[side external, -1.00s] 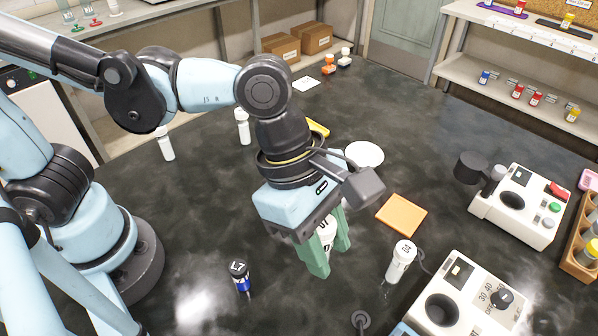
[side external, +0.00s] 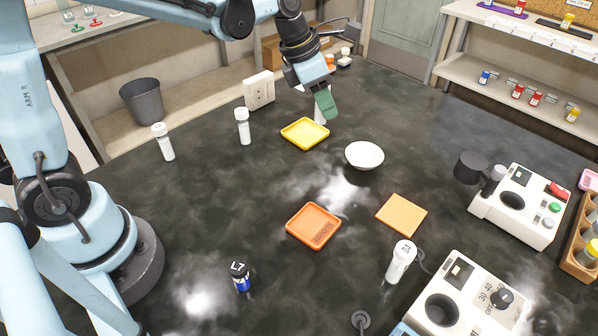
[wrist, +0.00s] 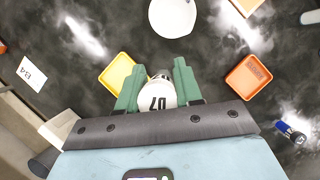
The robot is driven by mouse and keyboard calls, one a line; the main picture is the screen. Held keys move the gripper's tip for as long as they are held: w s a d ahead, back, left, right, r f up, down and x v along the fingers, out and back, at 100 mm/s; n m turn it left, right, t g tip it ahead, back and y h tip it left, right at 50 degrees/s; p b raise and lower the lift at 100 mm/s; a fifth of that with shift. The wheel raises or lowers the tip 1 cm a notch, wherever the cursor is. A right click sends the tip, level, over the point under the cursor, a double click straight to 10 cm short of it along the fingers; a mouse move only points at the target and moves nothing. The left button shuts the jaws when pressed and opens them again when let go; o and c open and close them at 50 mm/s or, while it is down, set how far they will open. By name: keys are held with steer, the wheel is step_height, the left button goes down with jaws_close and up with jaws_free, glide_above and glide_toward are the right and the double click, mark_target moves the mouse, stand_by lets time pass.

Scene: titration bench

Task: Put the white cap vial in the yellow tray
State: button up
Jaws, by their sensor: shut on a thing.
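My gripper (side external: 325,103) is at the back of the bench, with green fingers shut on a white vial (side external: 319,117). The yellow tray (side external: 305,133) lies on the bench just in front of and left of the held vial in the side view. It looks empty. In the wrist view the yellow tray (wrist: 116,72) is left of the vial, partly hidden by a finger. The vial appears above the bench, beside the tray.
A white dish (side external: 364,155) stands right of the yellow tray. An orange tray (side external: 313,228) and a flat orange pad (side external: 402,215) lie nearer. Other white-capped vials (side external: 243,127) stand left and front right. White instruments (side external: 515,205) stand right.

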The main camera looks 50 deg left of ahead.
steer(key=w+a+f, duration=0.1)
steer(key=a+f, duration=0.1)
steer(key=w+a+f, duration=0.1)
steer(key=w+a, duration=0.1)
steer(key=a, duration=0.1)
steer(key=w+a+f, duration=0.1)
steer(key=a+f, duration=0.1)
steer(key=a, duration=0.1)
steer(key=shift+w+a+f, duration=0.15)
steer(key=shift+w+f, duration=0.05)
steer(key=shift+f, duration=2.15)
steer(key=shift+f, duration=0.15)
steer(key=o, duration=1)
